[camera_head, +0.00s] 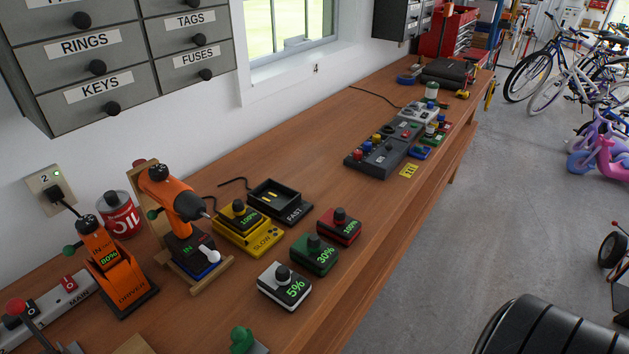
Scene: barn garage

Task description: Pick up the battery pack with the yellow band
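The battery pack with the yellow band (239,216) has a black knob on top and a green readout that looks like 100%. It sits in the yellow charger marked SLOW (263,242), on the wooden workbench. Three other packs stand on the bench in front of the chargers: a red one (339,226) reading 100%, a green one (315,254) reading 30%, and a white one (284,287) reading 5%. Neither of my grippers shows in the head view.
The black FAST charger (278,203) appears empty, right behind the red pack. An orange drill (178,200) stands on a wooden stand close left of the SLOW charger. An orange driver (112,265) is farther left. The workbench (300,160) is clear behind the FAST charger.

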